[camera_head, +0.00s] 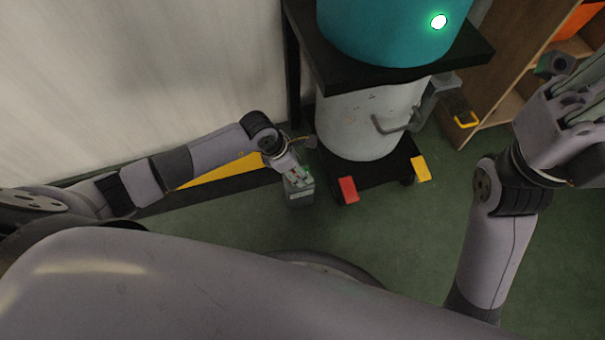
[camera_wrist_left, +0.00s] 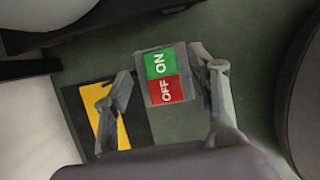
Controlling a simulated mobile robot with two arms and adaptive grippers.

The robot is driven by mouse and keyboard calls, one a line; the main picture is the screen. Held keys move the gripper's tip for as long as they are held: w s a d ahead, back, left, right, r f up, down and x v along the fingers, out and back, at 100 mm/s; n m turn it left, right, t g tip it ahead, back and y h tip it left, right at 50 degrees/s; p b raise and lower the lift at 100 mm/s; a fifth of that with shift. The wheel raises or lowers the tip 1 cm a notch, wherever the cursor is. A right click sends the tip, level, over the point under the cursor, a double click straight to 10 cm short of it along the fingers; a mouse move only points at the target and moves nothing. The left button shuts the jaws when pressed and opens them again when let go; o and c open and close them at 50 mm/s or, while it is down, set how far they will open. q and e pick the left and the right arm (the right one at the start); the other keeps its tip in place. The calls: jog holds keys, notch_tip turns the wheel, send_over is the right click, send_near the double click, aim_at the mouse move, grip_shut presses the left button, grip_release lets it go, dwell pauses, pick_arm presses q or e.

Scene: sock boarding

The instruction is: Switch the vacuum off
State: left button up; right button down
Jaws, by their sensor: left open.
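The switch box (camera_head: 300,195) is a small grey block low in front of the vacuum. In the left wrist view its face has a green ON half (camera_wrist_left: 160,63) and a red OFF half (camera_wrist_left: 166,90). My left gripper (camera_head: 296,174) is over the box; in its wrist view the open fingers (camera_wrist_left: 161,66) lie on either side of the switch, with nothing gripped. Whether they touch it I cannot tell. The vacuum (camera_head: 365,118) has a white drum below a teal top with a bright green-white light (camera_head: 438,22). My right gripper (camera_head: 565,88) is raised at the right, its finger opening unclear.
The vacuum stands on a black wheeled base with a red block (camera_head: 348,190) and yellow block (camera_head: 421,169). A black platform (camera_head: 400,78) juts out above. A wooden shelf (camera_head: 530,60) stands at the right. A pale wall is at the left; green floor is clear in front.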

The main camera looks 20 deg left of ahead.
pick_arm(q)
jog(key=shift+b+x, duration=0.45)
jog(key=shift+x, duration=0.9)
jog(key=shift+c, duration=0.3)
